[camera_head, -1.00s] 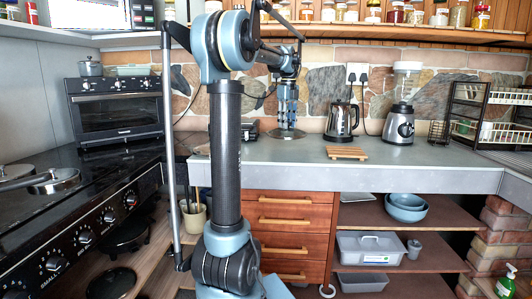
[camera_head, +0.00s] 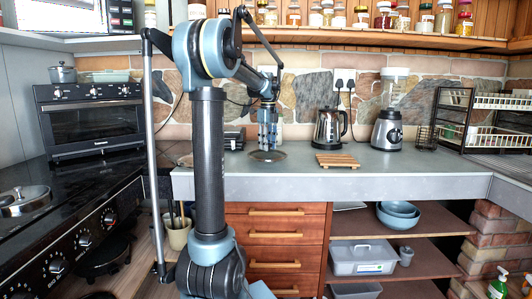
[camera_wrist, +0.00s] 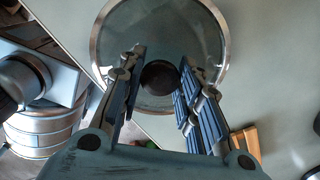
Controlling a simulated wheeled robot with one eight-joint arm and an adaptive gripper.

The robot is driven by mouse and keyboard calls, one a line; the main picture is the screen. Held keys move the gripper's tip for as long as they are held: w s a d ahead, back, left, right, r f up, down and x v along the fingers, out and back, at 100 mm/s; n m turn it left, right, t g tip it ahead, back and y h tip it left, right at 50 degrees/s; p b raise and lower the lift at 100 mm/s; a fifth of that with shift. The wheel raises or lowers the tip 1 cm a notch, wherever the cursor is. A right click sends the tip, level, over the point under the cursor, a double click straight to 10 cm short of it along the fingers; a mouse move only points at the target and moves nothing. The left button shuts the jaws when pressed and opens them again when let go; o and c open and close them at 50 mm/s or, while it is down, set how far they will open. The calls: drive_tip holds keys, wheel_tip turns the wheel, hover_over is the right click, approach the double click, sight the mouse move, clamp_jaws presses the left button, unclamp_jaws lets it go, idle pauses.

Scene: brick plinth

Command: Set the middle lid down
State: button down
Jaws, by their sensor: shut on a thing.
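The lid (camera_head: 280,157) is a round glass disc with a steel rim and a dark knob. In the head view it is at the counter, left of the wooden trivet. In the wrist view the lid (camera_wrist: 208,28) lies beyond my fingers, its dark knob between them. My gripper (camera_head: 267,147) points down over the lid, shut on its knob; it also shows in the wrist view (camera_wrist: 161,75). The lid looks level and very low over the grey counter (camera_head: 230,184); I cannot tell whether it touches. Its underside is hidden.
The trivet (camera_head: 338,160), kettle (camera_head: 330,128) and blender (camera_head: 387,130) stand to the right. A dark appliance (camera_head: 234,139) is behind to the left. Another round edge (camera_head: 186,160) is partly hidden by my arm. The counter's front is clear.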

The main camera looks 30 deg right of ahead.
drive_tip(key=shift+f, duration=1.55)
drive_tip(key=c, duration=1.2)
unclamp_jaws()
drive_tip(key=shift+o, duration=0.2)
wheel_tip(320, 180, up, 12)
drive_tip(key=shift+r, duration=0.1)
